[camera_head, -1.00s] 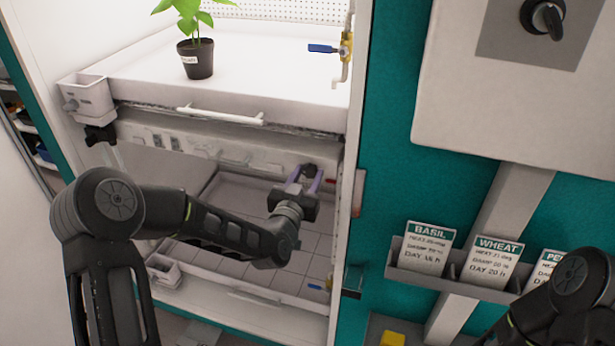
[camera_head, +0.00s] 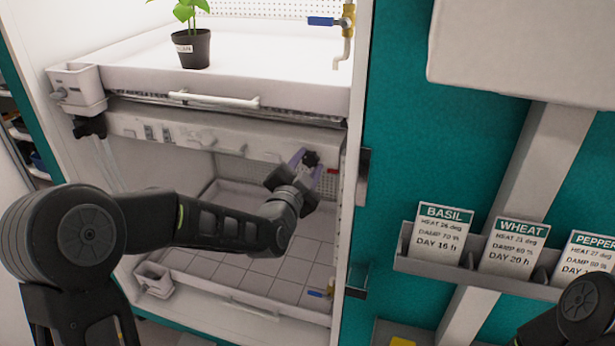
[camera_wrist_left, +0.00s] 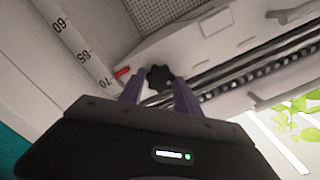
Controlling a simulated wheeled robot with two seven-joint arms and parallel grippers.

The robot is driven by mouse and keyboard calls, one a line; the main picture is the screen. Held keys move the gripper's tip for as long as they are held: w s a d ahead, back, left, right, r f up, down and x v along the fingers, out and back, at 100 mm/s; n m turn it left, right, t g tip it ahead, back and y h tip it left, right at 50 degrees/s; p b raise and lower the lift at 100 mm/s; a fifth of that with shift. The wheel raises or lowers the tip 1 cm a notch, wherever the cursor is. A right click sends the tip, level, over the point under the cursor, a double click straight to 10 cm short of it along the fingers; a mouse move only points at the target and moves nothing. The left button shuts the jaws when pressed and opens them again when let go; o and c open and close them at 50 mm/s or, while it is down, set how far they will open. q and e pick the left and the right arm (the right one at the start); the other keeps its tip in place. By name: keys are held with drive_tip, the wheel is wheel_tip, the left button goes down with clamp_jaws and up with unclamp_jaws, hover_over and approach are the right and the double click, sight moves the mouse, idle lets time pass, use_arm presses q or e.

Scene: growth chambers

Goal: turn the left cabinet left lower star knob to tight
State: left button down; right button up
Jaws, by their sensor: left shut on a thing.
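A black star knob (camera_head: 311,158) sits at the right end of the light lower rail under the upper tray. My left gripper (camera_head: 306,163) reaches up to it from below, with its purple fingers on either side of the knob, shut on it. The left wrist view shows the same knob (camera_wrist_left: 160,78) between the two fingers (camera_wrist_left: 157,88), its lobed edge partly visible. Another black knob (camera_head: 90,127) is at the left end of the rail, below a white box, away from my gripper. My right gripper is out of the picture.
A potted plant (camera_head: 192,48) stands on the upper tray (camera_head: 270,70). A tiled lower tray (camera_head: 215,262) lies below my left arm. The cabinet's right post (camera_head: 352,215) is close to the gripper. A scale with a red mark (camera_wrist_left: 122,72) is beside the knob.

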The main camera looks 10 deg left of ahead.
use_arm(q)
drive_tip(key=shift+f+m+b, duration=0.15)
drive_tip(key=shift+m+b, duration=0.45)
drive_tip(key=shift+m, duration=0.4)
drive_tip(key=m+b, duration=0.1)
drive_tip(key=m, duration=0.1)
drive_tip(key=shift+m, duration=0.4)
drive_tip(key=shift+m+b, duration=0.3)
drive_tip(key=shift+m, duration=2.2)
drive_tip(key=c, duration=0.9)
unclamp_jaws()
drive_tip(key=shift+o, duration=0.2)
drive_tip(key=shift+s, duration=0.15)
